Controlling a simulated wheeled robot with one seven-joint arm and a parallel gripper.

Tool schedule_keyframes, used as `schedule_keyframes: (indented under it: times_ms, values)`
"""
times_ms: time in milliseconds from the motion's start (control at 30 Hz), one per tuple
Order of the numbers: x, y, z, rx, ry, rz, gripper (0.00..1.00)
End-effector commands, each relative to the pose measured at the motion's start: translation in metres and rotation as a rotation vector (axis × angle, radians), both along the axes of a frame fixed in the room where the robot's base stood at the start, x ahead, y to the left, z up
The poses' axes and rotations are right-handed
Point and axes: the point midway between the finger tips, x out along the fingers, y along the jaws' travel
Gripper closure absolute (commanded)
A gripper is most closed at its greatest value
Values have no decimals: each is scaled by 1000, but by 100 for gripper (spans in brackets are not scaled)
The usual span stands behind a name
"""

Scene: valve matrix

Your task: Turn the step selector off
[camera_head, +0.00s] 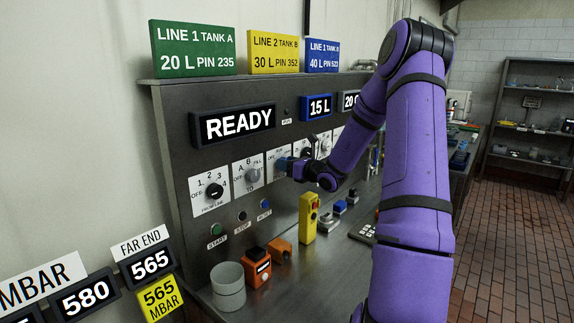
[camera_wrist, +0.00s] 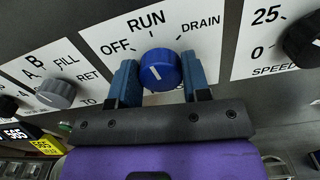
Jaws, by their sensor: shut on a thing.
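The step selector is a blue round knob (camera_wrist: 159,70) on a white plate marked OFF, RUN and DRAIN (camera_wrist: 147,38). A short white line on its face stands nearly upright, roughly toward RUN; its exact setting is hard to tell. My gripper (camera_wrist: 157,80) has its two blue fingers on either side of the knob and is shut on it. In the head view my gripper (camera_head: 289,164) reaches the panel and hides the knob.
A grey knob (camera_wrist: 56,94) is to the left and a black speed knob (camera_wrist: 303,43) to the right. The READY display (camera_head: 234,124) is above. An orange box (camera_head: 256,269) and a yellow pendant (camera_head: 308,218) stand on the bench below.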

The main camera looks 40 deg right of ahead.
Motion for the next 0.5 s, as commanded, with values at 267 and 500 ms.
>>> schedule_keyframes:
  times_ms: [267,500]
  values:
    - [0,2,0,-228,-31,1,80]
    - [0,2,0,-441,-61,1,80]
